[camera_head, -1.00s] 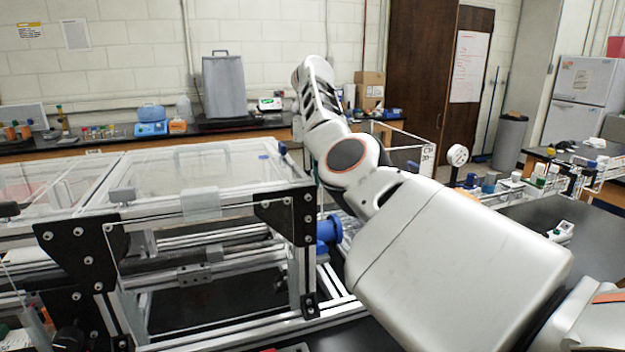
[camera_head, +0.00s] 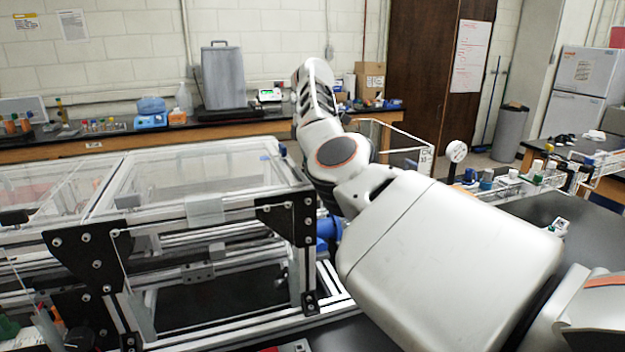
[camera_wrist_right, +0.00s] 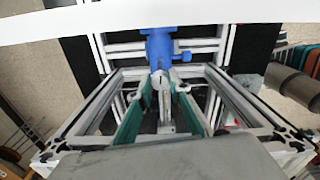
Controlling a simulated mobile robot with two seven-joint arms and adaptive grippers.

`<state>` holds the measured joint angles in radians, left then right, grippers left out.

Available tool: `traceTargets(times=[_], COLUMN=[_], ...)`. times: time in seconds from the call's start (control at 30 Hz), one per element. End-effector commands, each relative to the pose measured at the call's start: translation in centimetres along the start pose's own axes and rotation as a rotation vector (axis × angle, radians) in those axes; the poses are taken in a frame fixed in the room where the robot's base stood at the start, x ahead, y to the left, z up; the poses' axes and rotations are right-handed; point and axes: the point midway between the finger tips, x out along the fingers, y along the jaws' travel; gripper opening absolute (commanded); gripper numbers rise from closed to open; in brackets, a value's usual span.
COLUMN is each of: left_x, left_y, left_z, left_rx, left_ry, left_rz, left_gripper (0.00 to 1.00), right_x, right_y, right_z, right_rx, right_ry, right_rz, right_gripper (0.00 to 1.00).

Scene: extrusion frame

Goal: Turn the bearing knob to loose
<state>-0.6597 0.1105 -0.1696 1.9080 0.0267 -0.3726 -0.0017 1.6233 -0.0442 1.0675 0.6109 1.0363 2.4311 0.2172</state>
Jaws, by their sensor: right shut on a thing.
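The blue bearing housing (camera_wrist_right: 160,48) is at the top centre of the right wrist view, with a small grey knob (camera_wrist_right: 161,80) at its near end. In the head view, a blue part (camera_head: 327,228) shows beside the extrusion frame's corner, partly hidden by my right arm. My right gripper (camera_wrist_right: 164,87) has its two teal fingers closing in on both sides of the knob, and it is shut on it. The knob's exact turn angle is too small to read. My right gripper is hidden in the head view. My left gripper is not in view.
The extrusion frame (camera_head: 180,243) with clear panels and black corner plates fills the left of the head view. Its metal bars (camera_wrist_right: 229,96) surround my fingers in the wrist view. A back bench holds a grey container (camera_head: 223,78). Racks of bottles (camera_head: 515,183) stand at right.

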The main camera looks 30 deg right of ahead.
Motion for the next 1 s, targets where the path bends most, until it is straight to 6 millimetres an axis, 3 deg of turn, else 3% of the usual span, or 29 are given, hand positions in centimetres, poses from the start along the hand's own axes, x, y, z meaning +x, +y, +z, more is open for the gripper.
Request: traceTargets(times=[0.5,1.0], left_x=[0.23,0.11], left_y=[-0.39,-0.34], left_z=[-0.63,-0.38], left_rx=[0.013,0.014], left_ry=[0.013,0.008], left_rz=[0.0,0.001], left_gripper=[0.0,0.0], right_x=[0.02,0.01], right_y=[0.11,0.14], right_z=[-0.04,-0.02], right_rx=[-0.377,-0.47], right_ry=[0.001,-0.001], right_rz=[0.0,0.0], right_gripper=[0.0,0.0])
